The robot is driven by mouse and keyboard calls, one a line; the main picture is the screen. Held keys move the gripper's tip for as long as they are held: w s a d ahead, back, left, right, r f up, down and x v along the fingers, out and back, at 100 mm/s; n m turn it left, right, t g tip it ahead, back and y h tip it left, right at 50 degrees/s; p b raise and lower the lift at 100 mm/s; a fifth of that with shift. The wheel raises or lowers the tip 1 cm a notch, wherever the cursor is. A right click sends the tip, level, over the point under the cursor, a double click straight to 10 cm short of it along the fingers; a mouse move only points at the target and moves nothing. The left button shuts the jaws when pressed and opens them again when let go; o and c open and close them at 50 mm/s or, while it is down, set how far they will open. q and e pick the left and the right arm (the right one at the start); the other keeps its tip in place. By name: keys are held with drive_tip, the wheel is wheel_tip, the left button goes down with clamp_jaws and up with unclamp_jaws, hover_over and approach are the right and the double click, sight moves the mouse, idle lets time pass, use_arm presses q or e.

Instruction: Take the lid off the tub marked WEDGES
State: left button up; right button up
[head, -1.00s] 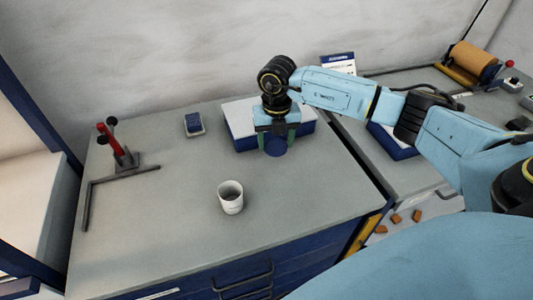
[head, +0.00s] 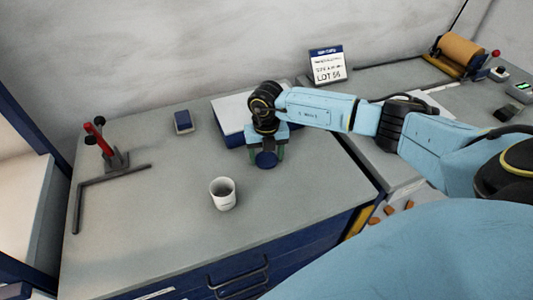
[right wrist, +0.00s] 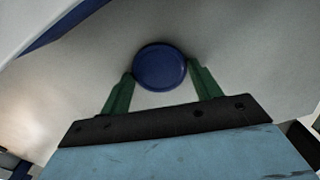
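A white tub (head: 222,196) stands upright on the grey worktop in the head view. Its top is open and I look into its grey inside; I cannot read any marking on it. My right gripper (head: 267,152) is behind and to the right of the tub, pointing down. It is shut on a round blue lid (head: 265,160), with a green finger at each side. In the right wrist view the blue lid (right wrist: 160,67) sits between the fingertips (right wrist: 160,75), with grey surface around it and no tub visible under it. My left gripper is out of view.
A blue box with a white top (head: 229,117) is behind my right gripper. A small blue block (head: 183,122), a red-handled stand (head: 105,143) and a dark angled bar (head: 82,190) are to the left. A LOT sign (head: 327,66) stands at the back. The front worktop is clear.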

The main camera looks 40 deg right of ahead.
drive_tip(key=o, duration=0.3)
drive_tip(key=shift+r, duration=0.1)
